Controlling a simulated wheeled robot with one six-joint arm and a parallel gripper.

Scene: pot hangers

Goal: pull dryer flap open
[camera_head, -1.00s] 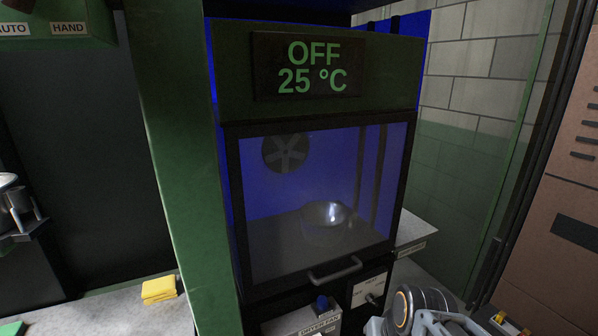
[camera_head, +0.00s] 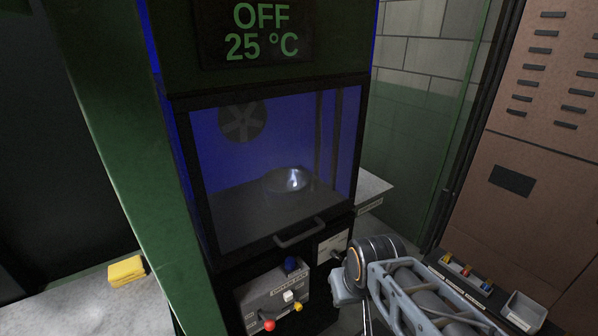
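The dryer flap (camera_head: 262,212) is a dark-framed clear panel on the front of the dryer cabinet. It looks shut. A shiny metal bowl (camera_head: 287,181) shows through the panel inside the dryer, with a fan on the back wall. My arm (camera_head: 412,290) comes in from the lower right, and its bent joint is right of and below the handle, apart from it in the picture. I cannot make out any gripper fingers.
A control box (camera_head: 271,297) with blue, white, yellow and red knobs is below the flap. A display (camera_head: 259,30) above reads OFF, 25 °C. A green post (camera_head: 118,150) stands at left. A brown cabinet (camera_head: 520,150) stands at right.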

